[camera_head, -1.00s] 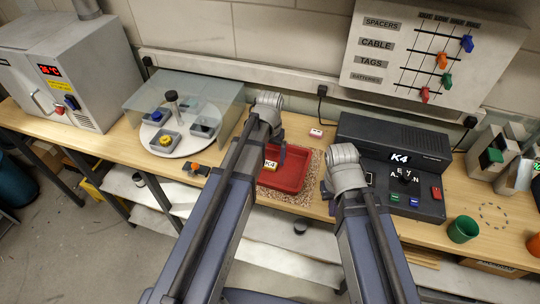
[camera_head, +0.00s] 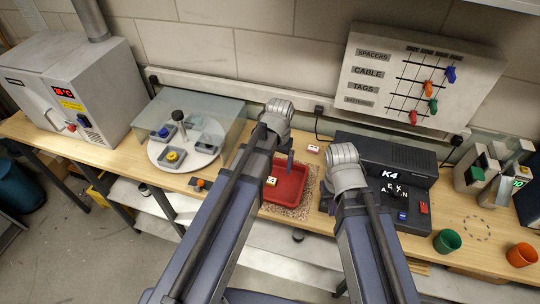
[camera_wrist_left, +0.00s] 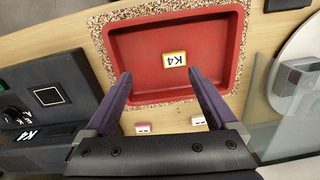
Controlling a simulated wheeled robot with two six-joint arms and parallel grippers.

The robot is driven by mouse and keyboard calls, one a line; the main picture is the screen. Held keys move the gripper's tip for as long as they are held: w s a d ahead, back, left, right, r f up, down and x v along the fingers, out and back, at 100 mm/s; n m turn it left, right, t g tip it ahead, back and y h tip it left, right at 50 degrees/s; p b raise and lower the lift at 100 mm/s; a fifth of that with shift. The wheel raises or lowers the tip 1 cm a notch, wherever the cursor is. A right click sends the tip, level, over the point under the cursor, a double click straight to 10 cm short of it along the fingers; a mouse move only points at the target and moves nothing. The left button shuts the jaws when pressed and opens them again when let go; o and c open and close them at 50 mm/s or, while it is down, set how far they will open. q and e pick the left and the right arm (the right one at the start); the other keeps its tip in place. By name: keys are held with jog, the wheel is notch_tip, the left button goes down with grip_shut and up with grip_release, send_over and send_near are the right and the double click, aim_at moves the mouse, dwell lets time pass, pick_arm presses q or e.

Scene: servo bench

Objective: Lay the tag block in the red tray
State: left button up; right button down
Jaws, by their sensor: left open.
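The tag block (camera_head: 271,181), small and yellow with a white face marked K4, lies in the red tray (camera_head: 296,200), left of its middle. In the left wrist view the block (camera_wrist_left: 174,59) lies face up on the bare floor of the red tray (camera_wrist_left: 225,50), clear of its walls. My left gripper (camera_wrist_left: 160,75) is open above the tray's edge. Its fingers are apart and empty, with the block beyond the tips. In the head view the arm hides most of that gripper (camera_head: 289,165). My right arm reaches toward the black K4 console; its gripper is hidden.
The tray sits on a speckled mat (camera_head: 312,172). A small red-and-white block (camera_head: 313,149) lies behind it. The black console (camera_head: 385,175) stands right, a round turntable (camera_head: 187,165) under a clear cover left. Green (camera_head: 447,241) and orange (camera_head: 522,254) cups stand far right.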

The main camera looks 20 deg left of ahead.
pick_arm(q)
jog(key=s+d+m+y, duration=0.1)
jog(key=s+d+m, duration=0.1)
jog(key=s+d, duration=0.5)
jog(key=s, duration=0.5)
jog(key=shift+d, duration=0.4)
